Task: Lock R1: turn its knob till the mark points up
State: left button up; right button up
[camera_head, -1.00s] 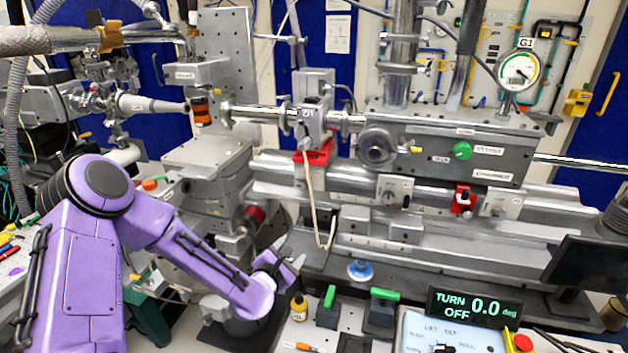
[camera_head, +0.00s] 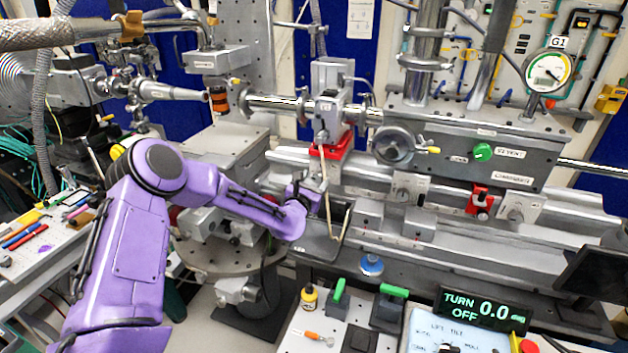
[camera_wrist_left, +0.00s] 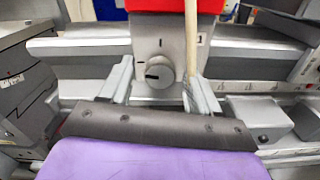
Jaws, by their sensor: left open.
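In the left wrist view a round grey knob (camera_wrist_left: 165,71) sits on the front of a grey rider block (camera_wrist_left: 146,35) below a red part. Its dark mark points left, and a short dark tick is on the block above it. My left gripper (camera_wrist_left: 158,75) is open, with one finger on each side of the knob; whether they touch it I cannot tell. In the head view my left gripper (camera_head: 308,194) is at the rail under the red part (camera_head: 334,149) and hides the knob. No R1 label is readable. My right gripper is not in view.
Other riders with knobs (camera_head: 408,188) stand further right on the rail (camera_head: 460,170). A display (camera_head: 480,307) reads "TURN 0.0 deg OFF".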

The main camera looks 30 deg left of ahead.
pick_arm(q)
jog(key=shift+f, duration=0.1)
jog(key=c, duration=1)
jog(key=shift+c, duration=0.2)
jog(key=m+b, duration=0.2)
jog(key=m, duration=0.1)
jog(key=shift+w+f+b, duration=0.1)
jog(key=shift+f+b, duration=0.05)
jog(key=shift+b, duration=0.15)
jog(key=m+b, duration=0.1)
jog(key=m, duration=0.3)
jog(key=shift+d+b, duration=0.1)
jog(key=shift+b, duration=0.3)
jog(key=m+b, duration=0.1)
jog(key=m, duration=0.3)
jog(key=shift+m+b, duration=0.8)
jog(key=shift+m, duration=1.6)
